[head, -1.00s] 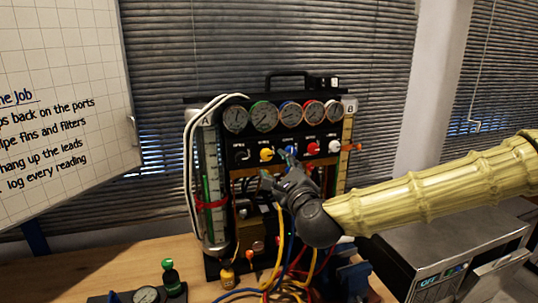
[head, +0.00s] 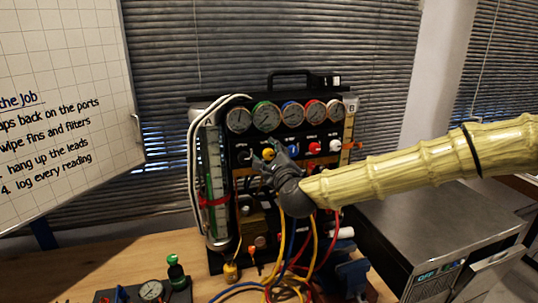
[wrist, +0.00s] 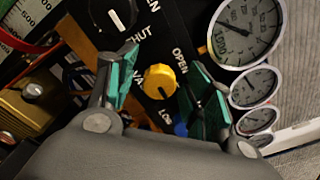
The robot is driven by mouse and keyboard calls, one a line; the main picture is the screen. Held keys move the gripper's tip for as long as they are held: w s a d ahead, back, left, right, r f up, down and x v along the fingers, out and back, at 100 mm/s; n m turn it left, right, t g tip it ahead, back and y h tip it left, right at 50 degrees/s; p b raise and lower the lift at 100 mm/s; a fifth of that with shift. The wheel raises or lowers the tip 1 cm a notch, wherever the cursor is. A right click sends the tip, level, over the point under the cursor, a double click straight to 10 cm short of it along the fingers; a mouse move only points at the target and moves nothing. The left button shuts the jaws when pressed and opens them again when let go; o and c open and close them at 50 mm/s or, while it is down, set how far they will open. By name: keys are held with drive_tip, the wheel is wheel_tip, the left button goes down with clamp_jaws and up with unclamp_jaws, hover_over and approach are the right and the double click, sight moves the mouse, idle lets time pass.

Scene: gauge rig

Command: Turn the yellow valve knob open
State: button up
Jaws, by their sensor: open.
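The yellow valve knob (head: 268,154) sits on the black panel of the gauge rig, in the row under the gauges. In the wrist view the yellow knob (wrist: 159,81) lies between the two green-padded fingers of my gripper (wrist: 160,88), with a gap on each side. My gripper (head: 265,160) is open in front of the knob and partly covers it in the head view. An "OPEN" label (wrist: 181,60) is printed beside the knob, and "SHUT" stands near the black knob. I cannot tell whether either finger touches the yellow knob.
A black knob (wrist: 113,15) is close by one finger. Blue (head: 292,147), red (head: 313,147) and white (head: 335,146) knobs stand to the right. Several round gauges (head: 267,116) line the top. Coloured hoses (head: 290,270) hang below over the wooden bench (head: 70,272).

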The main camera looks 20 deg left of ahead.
drive_tip(key=c, duration=1)
drive_tip(key=n+b, duration=0.3)
drive_tip(key=shift+f+n, duration=0.15)
drive_tip(key=shift+n, duration=0.15)
drive_tip(key=n+b, duration=0.3)
drive_tip(key=n, duration=0.2)
drive_tip(key=shift+b, duration=0.35)
drive_tip(key=n+b, duration=0.2)
drive_tip(key=n, duration=0.3)
drive_tip(key=shift+f, duration=0.1)
drive_tip(key=shift+n+b, duration=0.95)
drive_tip(key=shift+n, duration=1.25)
